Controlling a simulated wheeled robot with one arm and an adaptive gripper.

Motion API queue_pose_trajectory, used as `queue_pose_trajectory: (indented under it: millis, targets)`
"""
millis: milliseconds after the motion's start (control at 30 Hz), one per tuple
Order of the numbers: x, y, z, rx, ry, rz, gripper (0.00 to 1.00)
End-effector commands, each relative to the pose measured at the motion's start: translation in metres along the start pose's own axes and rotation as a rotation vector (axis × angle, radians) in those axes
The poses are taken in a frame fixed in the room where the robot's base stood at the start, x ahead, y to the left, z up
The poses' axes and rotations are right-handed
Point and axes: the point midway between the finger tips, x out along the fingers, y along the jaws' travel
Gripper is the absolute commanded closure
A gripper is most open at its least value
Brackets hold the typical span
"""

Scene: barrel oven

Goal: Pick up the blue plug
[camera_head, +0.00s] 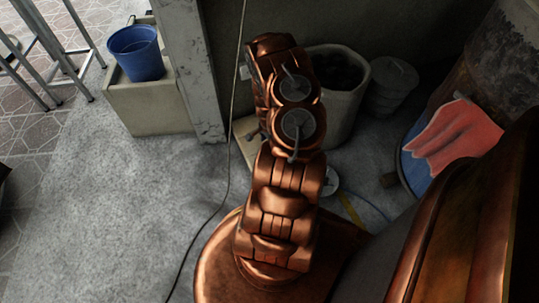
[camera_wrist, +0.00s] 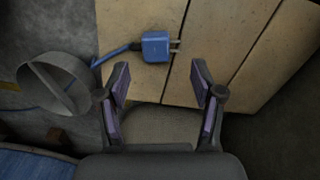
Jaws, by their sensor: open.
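In the wrist view the blue plug (camera_wrist: 156,47) lies on pale wooden boards (camera_wrist: 215,35), with its metal prongs pointing right and its blue cord running off to the left. My gripper (camera_wrist: 161,78) is open and empty. Its two fingers show below the plug in the picture, one on each side, and nothing is between them. The plug lies just beyond the fingertips. In the head view my copper-coloured arm hides the gripper and the plug; only a corner of the boards (camera_head: 249,146) shows beside the arm.
A grey ring-shaped strap (camera_wrist: 56,85) lies left of the boards. In the head view a pale bin (camera_head: 341,105) stands behind the arm, and a barrel with a red cloth (camera_head: 455,138) is at right. A blue bucket (camera_head: 136,53) sits at far left.

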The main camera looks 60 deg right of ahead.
Motion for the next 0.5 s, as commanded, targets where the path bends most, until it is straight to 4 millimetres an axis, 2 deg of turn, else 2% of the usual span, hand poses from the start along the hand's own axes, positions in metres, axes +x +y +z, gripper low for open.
queue_pose_trajectory:
  millis: [33, 267, 500]
  targets:
    - [0.007, 0.001, 0.000, 0.002, -0.001, 0.000, 0.33]
    - [0.024, 0.003, 0.000, 0.000, 0.000, -0.001, 0.33]
    - [0.052, 0.005, 0.000, -0.002, 0.001, -0.003, 0.33]
